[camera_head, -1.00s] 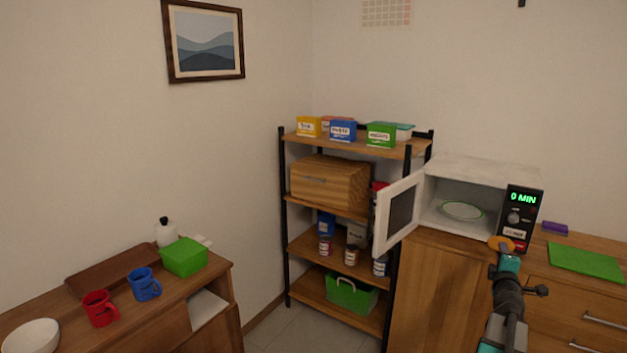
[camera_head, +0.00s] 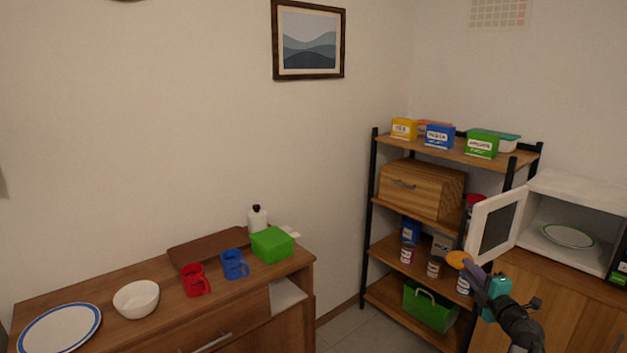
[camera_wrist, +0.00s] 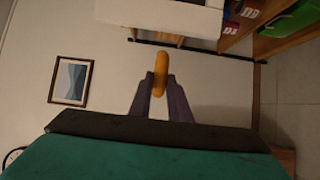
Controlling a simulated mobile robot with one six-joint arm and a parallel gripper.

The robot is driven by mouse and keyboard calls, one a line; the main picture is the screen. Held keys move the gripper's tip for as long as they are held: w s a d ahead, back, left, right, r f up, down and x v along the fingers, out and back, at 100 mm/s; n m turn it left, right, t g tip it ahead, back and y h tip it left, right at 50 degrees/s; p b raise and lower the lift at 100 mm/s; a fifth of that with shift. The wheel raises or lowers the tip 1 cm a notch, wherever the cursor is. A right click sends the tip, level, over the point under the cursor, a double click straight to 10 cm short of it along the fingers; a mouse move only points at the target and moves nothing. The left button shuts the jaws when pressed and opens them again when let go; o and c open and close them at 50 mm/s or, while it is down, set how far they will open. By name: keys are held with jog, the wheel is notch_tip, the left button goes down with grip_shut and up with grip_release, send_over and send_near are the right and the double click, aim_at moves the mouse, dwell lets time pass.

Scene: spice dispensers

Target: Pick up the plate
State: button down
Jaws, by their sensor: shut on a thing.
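A white plate with a blue rim (camera_head: 60,330) lies on the wooden sideboard at the lower left in the head view. Another plate, with a green rim (camera_head: 568,236), lies inside the open microwave at the right. My gripper (camera_head: 470,268) is in front of the shelf, below the microwave door and far from the blue-rimmed plate. It is shut on a small orange, rounded object (camera_head: 459,259), which also shows between the fingers in the wrist view (camera_wrist: 161,70). I cannot tell what this object is. Neither plate shows in the wrist view.
A white bowl (camera_head: 136,299), a red mug (camera_head: 194,281), a blue mug (camera_head: 234,264) and a green box (camera_head: 272,244) stand on the sideboard, right of the blue-rimmed plate. The microwave door (camera_head: 496,226) stands open. A shelf with boxes and jars fills the corner.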

jog(key=s+a+f+n+g+y, duration=0.2)
jog(key=a+n+y, duration=0.1)
jog(key=a, duration=0.8)
jog(key=s+a+f+n+g+y, duration=0.1)
jog(key=a+y, duration=0.5)
jog(key=a, duration=0.6)
jog(key=s+a+f+n+g+y, duration=0.2)
jog(key=a+f+n+g+y, duration=0.1)
jog(key=a, duration=0.8)
jog(key=n+g+y, duration=0.1)
jog(key=n+y, duration=0.1)
jog(key=n, duration=0.1)
jog(key=shift+s+a+f+g, duration=0.3)
jog(key=shift+a+f, duration=0.05)
jog(key=shift+a, duration=0.05)
jog(key=shift+d, duration=0.15)
